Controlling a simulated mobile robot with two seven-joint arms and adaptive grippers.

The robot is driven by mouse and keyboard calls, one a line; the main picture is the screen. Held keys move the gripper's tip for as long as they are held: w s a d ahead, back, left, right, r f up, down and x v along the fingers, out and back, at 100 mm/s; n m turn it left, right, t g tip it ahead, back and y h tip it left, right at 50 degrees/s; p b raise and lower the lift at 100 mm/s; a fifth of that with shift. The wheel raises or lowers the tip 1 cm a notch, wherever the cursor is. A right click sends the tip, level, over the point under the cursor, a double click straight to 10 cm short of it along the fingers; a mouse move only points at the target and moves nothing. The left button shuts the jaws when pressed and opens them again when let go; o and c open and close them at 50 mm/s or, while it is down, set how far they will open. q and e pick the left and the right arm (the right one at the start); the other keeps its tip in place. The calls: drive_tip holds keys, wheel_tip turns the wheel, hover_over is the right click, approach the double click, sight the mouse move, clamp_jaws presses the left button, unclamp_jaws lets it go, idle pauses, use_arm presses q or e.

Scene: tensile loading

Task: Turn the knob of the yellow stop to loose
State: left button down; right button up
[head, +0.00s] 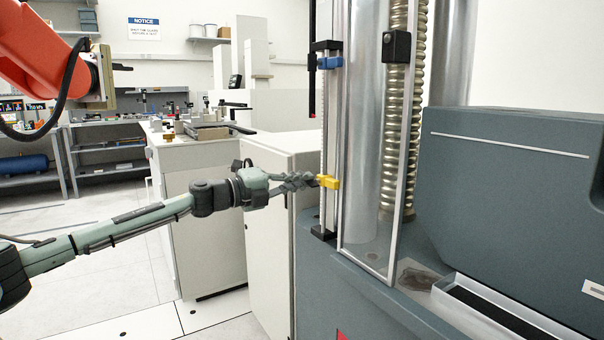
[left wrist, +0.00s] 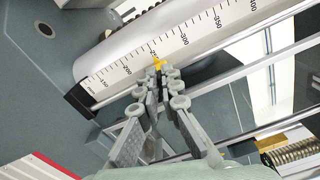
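The yellow stop (head: 330,182) sits on the upright rail at the left of the testing machine. In the left wrist view a small yellow part of it (left wrist: 158,62) shows against the scale, just past my fingertips. My left gripper (head: 314,180) reaches in from the left, with its tips at the stop's left side. In the left wrist view the fingers of my left gripper (left wrist: 161,72) are drawn close together at the stop, closed around its knob. The knob itself is hidden between the fingertips. My right gripper is not in view.
A blue stop (head: 330,63) sits higher on the same rail. The ruled scale (left wrist: 190,42) runs beside the rail. The machine's clear guard and screw column (head: 397,110) stand just right. A white cabinet (head: 270,220) stands behind my left gripper.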

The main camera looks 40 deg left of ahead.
use_arm(q)
drive_tip(key=shift+f+n, duration=0.15)
drive_tip(key=shift+n, duration=1.45)
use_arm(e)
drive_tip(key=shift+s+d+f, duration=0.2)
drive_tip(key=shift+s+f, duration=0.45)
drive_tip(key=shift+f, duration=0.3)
use_arm(q)
drive_tip(key=c, duration=1.7)
unclamp_jaws()
drive_tip(key=shift+f, duration=0.1)
